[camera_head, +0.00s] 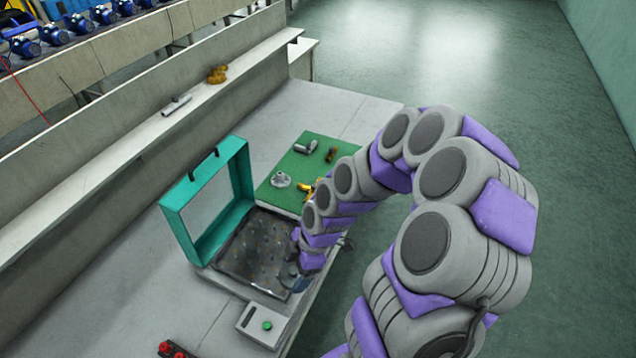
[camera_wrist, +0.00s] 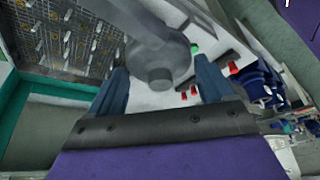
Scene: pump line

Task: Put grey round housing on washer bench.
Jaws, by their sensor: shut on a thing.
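My gripper (camera_wrist: 160,80) is shut on a grey round housing (camera_wrist: 163,58), which sits between the two blue-grey fingers in the wrist view. In the head view my gripper (camera_head: 292,278) is low at the right front corner of the washer's dark perforated tray (camera_head: 245,262); the held housing is hard to make out there. The washer's teal lid (camera_head: 178,225) stands open behind the tray. The pale grey washer bench (camera_head: 150,290) lies around it. I cannot tell whether the housing touches the bench.
A green mat (camera_head: 280,192) behind the tray holds a silver flange (camera_head: 281,180), a grey fitting (camera_head: 306,147) and brass parts. A control box (camera_head: 262,324) with a green button and red parts (camera_head: 172,349) are in front. A ledge (camera_head: 120,135) runs along the left.

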